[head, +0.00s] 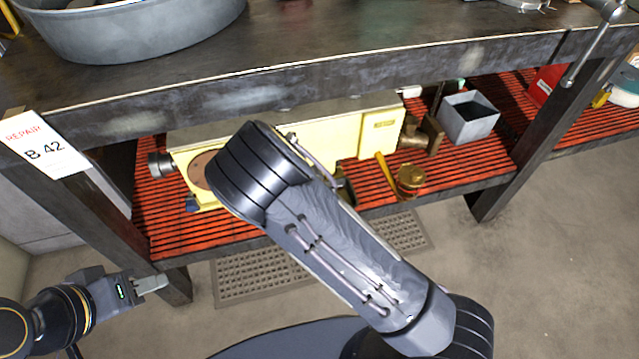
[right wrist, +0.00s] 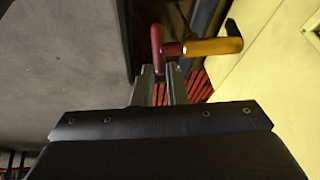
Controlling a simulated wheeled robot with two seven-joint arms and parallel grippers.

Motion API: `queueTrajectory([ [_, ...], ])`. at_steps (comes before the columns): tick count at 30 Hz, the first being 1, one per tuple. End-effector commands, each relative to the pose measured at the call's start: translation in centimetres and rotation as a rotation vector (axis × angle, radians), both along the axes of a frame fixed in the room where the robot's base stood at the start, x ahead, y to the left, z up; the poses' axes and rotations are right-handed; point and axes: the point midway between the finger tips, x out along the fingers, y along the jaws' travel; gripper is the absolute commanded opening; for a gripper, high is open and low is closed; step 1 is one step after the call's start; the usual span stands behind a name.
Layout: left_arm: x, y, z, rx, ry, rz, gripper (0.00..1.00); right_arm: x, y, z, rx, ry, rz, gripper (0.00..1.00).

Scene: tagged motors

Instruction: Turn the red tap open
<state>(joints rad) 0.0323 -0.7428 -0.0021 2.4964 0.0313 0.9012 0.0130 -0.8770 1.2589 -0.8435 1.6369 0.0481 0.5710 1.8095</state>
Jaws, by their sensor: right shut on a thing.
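The red tap (right wrist: 157,45) shows in the right wrist view as a short red bar joined to a brass-yellow stem (right wrist: 212,46) on its right. My right gripper (right wrist: 160,72) has its two fingertips on either side of the lower end of the red bar and is shut on it. In the head view my right arm crosses the middle and hides the tap and the right gripper. My left gripper (head: 152,284) is at the lower left of the head view, away from the shelf. Its fingers look close together, but I cannot tell whether they are shut.
A yellow machine (head: 346,133) stands on the red slatted shelf (head: 455,172) under a dark workbench (head: 330,55). A grey bin (head: 468,122) and brass fittings (head: 409,180) are at its right. A bench leg with a "REPAIR B 42" sign (head: 43,146) stands at left. Floor at right is clear.

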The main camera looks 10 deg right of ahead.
Motion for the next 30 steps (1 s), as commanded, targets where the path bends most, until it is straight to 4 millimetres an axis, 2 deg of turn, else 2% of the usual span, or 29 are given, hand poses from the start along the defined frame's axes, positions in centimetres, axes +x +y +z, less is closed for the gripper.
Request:
queueTrajectory([
  [15, 0.0, 0.0, -3.9, 0.000, 0.000, 0.000, 0.36, 0.1, 1.9, -0.8, -0.446, -0.020, 0.003, 0.00],
  [22, 0.0, 0.0, -5.3, 0.000, 0.000, 0.000, 0.36, 0.0, 2.3, -0.9, -0.563, -0.022, 0.002, 0.00],
  [30, 0.0, 0.0, -5.9, 0.000, 0.000, 0.000, 0.36, 0.0, 2.5, -0.8, -0.623, -0.023, 0.000, 0.00],
])
